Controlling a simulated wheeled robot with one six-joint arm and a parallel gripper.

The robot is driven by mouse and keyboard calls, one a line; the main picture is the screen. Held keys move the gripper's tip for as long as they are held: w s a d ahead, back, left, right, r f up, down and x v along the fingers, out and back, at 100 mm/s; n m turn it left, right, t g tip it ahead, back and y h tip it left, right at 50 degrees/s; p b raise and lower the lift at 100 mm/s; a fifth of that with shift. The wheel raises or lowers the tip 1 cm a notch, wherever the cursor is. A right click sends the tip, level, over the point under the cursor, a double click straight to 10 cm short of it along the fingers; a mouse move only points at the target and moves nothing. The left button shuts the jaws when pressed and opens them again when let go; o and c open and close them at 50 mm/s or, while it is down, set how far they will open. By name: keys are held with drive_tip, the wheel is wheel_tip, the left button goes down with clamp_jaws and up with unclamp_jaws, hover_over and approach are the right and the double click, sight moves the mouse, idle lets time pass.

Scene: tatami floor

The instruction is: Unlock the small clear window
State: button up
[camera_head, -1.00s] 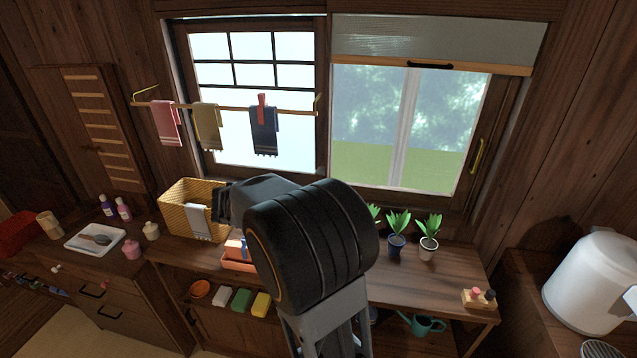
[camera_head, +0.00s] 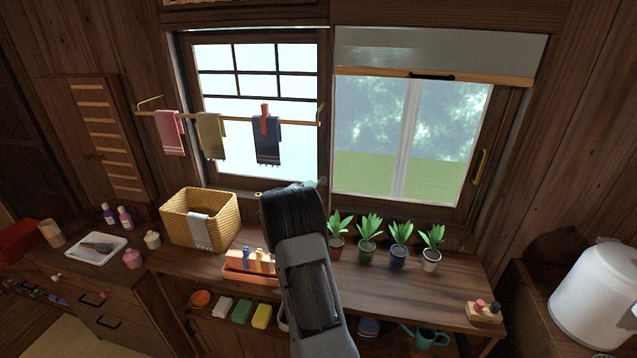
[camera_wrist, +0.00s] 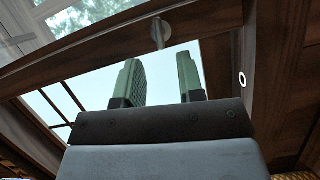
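The clear window pane (camera_head: 375,135), with greenery behind it, is on the right of the window in the head view. A brass handle (camera_head: 480,167) is upright on its right frame. The left pane (camera_head: 292,165) is pale with a dark grid. My gripper (camera_wrist: 158,70) is open and empty in the wrist view, its two green fingers apart below a wooden frame bar (camera_wrist: 100,62). A small metal peg-like fitting (camera_wrist: 158,33) sticks out of that bar, in line with the gap, apart from the fingers. In the head view my arm hides most of the gripper.
A rail with towels (camera_head: 212,135) hangs before the left pane. A half-lowered blind (camera_head: 430,50) covers the right pane's top. The counter's right part is mostly clear.

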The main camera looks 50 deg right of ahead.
sight(320, 184)
drive_tip(key=shift+w+d+f+p, duration=0.1)
drive_tip(key=shift+w+d+p, duration=0.1)
drive_tip(key=shift+d, duration=0.65)
drive_tip(key=shift+w+d+r+p, duration=0.1)
drive_tip(key=shift+d+p, duration=0.1)
drive_tip(key=shift+d, duration=0.6)
drive_tip(key=shift+w+d+f+p, duration=0.1)
drive_tip(key=shift+w+d+p, duration=0.1)
drive_tip(key=shift+d, duration=0.65)
drive_tip(key=shift+c, duration=0.4)
clamp_jaws()
